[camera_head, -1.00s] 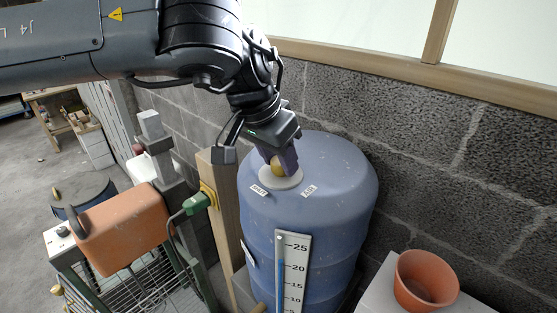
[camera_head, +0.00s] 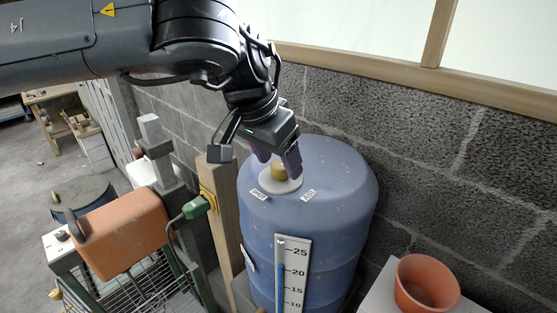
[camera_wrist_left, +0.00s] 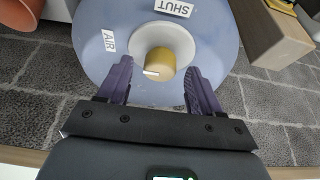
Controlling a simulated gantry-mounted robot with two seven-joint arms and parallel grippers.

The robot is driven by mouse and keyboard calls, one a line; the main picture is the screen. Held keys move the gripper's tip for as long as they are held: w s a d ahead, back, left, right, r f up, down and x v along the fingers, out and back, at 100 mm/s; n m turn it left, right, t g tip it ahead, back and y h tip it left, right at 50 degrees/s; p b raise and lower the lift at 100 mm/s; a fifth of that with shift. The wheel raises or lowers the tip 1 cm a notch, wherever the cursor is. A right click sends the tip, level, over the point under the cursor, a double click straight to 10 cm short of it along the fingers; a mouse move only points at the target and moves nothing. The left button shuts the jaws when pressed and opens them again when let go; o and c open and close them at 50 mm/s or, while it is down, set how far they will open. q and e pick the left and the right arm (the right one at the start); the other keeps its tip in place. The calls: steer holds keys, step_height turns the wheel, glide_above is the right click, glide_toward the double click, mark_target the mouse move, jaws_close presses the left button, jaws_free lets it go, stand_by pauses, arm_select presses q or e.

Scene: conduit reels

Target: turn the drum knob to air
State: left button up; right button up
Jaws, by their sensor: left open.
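The blue drum (camera_head: 335,200) stands against the block wall. On its top a tan drum knob (camera_head: 278,171) sits on a pale round plate (camera_head: 284,187), with two white labels beside it. In the left wrist view the labels read AIR (camera_wrist_left: 109,40) and SHUT (camera_wrist_left: 173,8). There the knob (camera_wrist_left: 168,45) shows a white mark on its end, pointing left, roughly to the AIR side; exact alignment is hard to tell. My left gripper (camera_head: 277,160) is open just above the knob, its purple fingers apart on either side, holding nothing. My right gripper is out of view.
A scale board (camera_head: 292,270) is on the drum's front. A wooden post (camera_head: 221,210) with a green plug (camera_head: 196,206) stands left of it, beside an orange canister (camera_head: 122,232). A terracotta pot (camera_head: 427,284) sits on a pale block at right. The wall is close behind.

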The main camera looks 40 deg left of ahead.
arm_select(q)
steer(key=p+v, duration=0.1)
steer(key=v, duration=0.8)
steer(key=shift+s+r, duration=0.15)
steer(key=shift+r, duration=0.2)
